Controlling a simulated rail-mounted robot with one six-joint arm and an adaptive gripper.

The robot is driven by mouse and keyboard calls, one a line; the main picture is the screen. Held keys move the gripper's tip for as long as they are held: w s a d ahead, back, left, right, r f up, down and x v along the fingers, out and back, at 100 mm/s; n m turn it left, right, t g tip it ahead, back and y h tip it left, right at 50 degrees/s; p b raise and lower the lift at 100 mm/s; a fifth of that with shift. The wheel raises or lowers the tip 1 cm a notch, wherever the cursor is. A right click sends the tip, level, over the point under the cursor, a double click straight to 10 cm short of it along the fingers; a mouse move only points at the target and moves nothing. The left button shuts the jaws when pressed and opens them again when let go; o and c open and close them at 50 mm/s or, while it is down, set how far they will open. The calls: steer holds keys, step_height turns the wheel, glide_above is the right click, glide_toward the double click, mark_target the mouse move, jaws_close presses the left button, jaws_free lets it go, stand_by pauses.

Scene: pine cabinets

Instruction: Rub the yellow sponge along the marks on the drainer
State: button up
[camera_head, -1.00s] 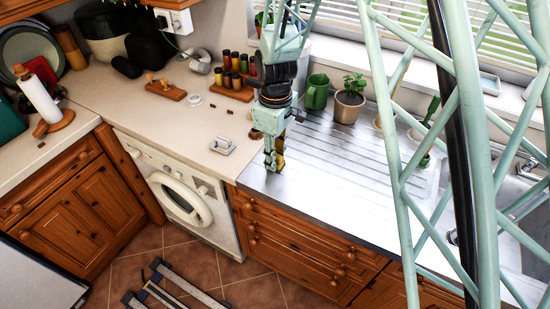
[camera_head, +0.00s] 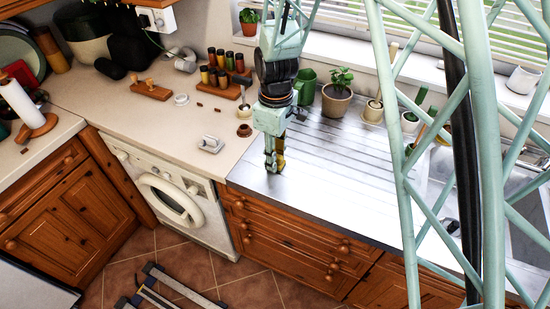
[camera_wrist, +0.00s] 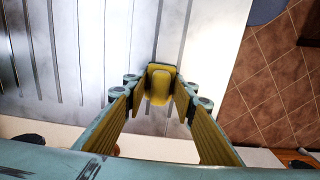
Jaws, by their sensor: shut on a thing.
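My gripper (camera_head: 273,163) points down over the left end of the metal drainer (camera_head: 330,155), close to its front edge. In the wrist view the two fingers (camera_wrist: 160,95) are closed on the yellow sponge (camera_wrist: 158,87), which shows between the fingertips. The sponge is low at the drainer surface; I cannot tell whether it touches. The drainer also fills the upper left of the wrist view (camera_wrist: 110,60), with dark parallel grooves and some greyish smudges. I cannot tell clearly which of these are the marks.
A green mug (camera_head: 306,88) and a potted plant (camera_head: 336,100) stand at the drainer's back. The sink (camera_head: 510,225) is at the right. The drainer's middle is clear.

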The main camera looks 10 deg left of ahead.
mark_target(310, 178)
steer(key=shift+d, duration=0.15)
steer(key=shift+s+d+b, duration=0.25)
steer(key=shift+d, duration=0.65)
steer(key=shift+s+d+b, duration=0.2)
steer(key=shift+s+d, duration=0.05)
steer(key=shift+d, duration=0.65)
steer(key=shift+d, duration=0.1)
steer(key=shift+s+d+b, duration=0.25)
steer(key=shift+d, duration=0.7)
steer(key=shift+s+d+b, duration=0.25)
steer(key=shift+d, duration=0.65)
steer(key=shift+d, duration=0.1)
steer(key=shift+s+d+b, duration=0.25)
steer(key=shift+s+d, duration=0.05)
steer(key=shift+d, duration=0.65)
steer(key=shift+s+d+b, duration=0.2)
steer(key=shift+s+d, duration=0.05)
steer(key=shift+d, duration=0.65)
step_height(310, 178, up, 7)
steer(key=p, duration=0.4)
